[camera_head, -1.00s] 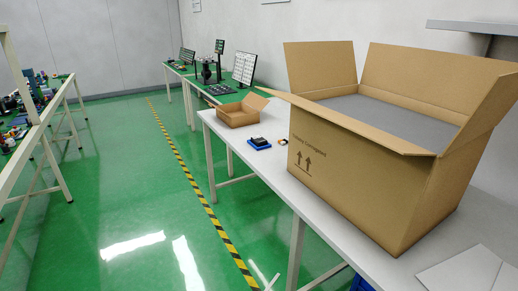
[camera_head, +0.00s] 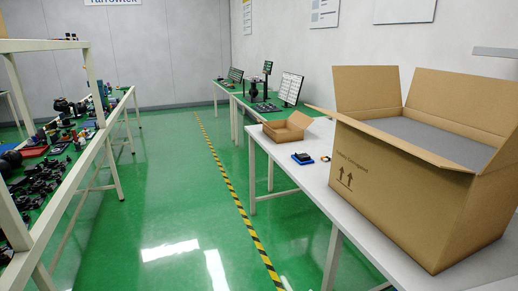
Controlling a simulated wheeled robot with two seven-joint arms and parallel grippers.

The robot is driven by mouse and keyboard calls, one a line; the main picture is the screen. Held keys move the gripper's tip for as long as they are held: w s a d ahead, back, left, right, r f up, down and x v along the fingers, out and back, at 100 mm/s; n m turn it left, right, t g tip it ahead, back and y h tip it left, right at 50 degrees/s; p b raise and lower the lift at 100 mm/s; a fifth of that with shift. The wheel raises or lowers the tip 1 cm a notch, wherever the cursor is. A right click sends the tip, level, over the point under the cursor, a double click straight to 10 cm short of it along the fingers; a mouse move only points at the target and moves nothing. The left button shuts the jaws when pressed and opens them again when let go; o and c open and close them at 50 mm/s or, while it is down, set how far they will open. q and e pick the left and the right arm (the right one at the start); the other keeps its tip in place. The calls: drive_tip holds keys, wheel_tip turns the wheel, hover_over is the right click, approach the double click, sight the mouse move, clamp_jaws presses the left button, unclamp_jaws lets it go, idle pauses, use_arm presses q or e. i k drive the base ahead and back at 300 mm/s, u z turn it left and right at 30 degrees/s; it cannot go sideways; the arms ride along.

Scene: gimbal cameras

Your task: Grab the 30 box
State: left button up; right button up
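A large open cardboard box (camera_head: 385,195) stands on the white table (camera_head: 312,178) at the right, its flaps up and grey material inside near the top. Its front face has two up arrows and small print; I cannot read a "30" on it. A smaller open cardboard box (camera_head: 286,130) sits farther back on the same table. Neither of my grippers is in view.
A small blue-and-black item (camera_head: 302,158) lies on the white table. Green-topped tables (camera_head: 262,112) with screens stand behind. A long workbench (camera_head: 62,193) with many parts is at the left. The green floor aisle (camera_head: 170,190) with a striped line is clear.

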sight(302, 156)
drive_tip(key=u, duration=0.6)
drive_tip(key=i, duration=3.6)
drive_tip(key=z, duration=1.85)
drive_tip(key=i, duration=0.75)
drive_tip(key=z, duration=0.6)
